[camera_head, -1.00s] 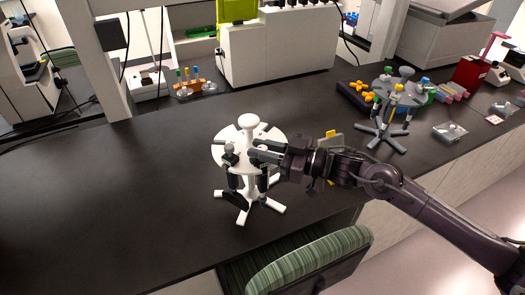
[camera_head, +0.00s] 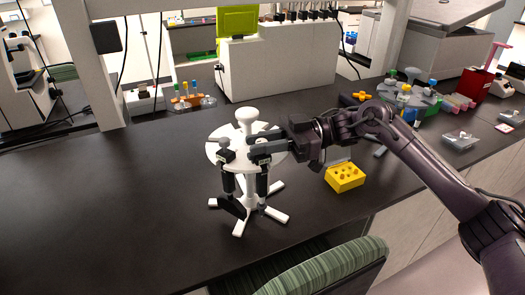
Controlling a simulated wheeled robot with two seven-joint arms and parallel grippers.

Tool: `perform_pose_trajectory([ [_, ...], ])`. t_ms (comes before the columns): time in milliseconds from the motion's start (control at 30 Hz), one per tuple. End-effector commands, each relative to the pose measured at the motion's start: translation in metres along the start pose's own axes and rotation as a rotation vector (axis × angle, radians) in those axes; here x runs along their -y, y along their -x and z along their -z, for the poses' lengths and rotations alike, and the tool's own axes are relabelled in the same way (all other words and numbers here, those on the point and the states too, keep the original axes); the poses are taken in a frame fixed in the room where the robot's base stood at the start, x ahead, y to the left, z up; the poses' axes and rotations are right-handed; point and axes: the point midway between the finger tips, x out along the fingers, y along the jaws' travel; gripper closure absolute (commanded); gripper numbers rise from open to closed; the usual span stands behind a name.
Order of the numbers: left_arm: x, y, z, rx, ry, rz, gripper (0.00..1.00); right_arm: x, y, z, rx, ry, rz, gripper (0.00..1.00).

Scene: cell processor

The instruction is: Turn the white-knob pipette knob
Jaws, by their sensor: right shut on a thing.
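A white round pipette stand (camera_head: 214,150) with a white knob (camera_head: 247,116) on top stands upright on the dark bench. Dark pipettes hang from its disc: one at the front left (camera_head: 228,172) and one at the front right (camera_head: 262,182). My right gripper (camera_head: 256,149) reaches in from the right, low over the disc's front right, in front of and below the white knob. Its fingers look closed on the top of the front-right pipette; the fingers hide the exact contact. My left gripper is not in view.
A yellow block with holes (camera_head: 345,177) sits right of the stand, near the bench's front edge. Another pipette stand (camera_head: 412,98) is at the back right. A tube rack (camera_head: 190,102) stands at the back left. A green striped chair (camera_head: 330,265) is in front. The left bench is clear.

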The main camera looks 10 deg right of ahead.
Motion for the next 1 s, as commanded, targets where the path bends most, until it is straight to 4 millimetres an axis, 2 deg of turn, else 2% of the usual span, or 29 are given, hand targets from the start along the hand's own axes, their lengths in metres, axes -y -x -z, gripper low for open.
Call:
perform_pose_trajectory([
  [500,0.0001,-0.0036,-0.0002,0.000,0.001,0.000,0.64,-0.0002,0.0000,0.0006,0.000,0.002,0.016,1.00],
  [533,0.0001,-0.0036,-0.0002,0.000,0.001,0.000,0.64,-0.0002,0.0000,0.0006,0.000,0.002,0.016,0.76],
  [667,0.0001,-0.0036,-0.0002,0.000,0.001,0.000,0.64,-0.0002,-0.0001,0.0005,0.000,0.002,0.016,0.59],
  [1000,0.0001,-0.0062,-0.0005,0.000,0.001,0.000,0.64,-0.0005,0.0035,-0.0011,0.001,0.001,0.015,0.58],
])
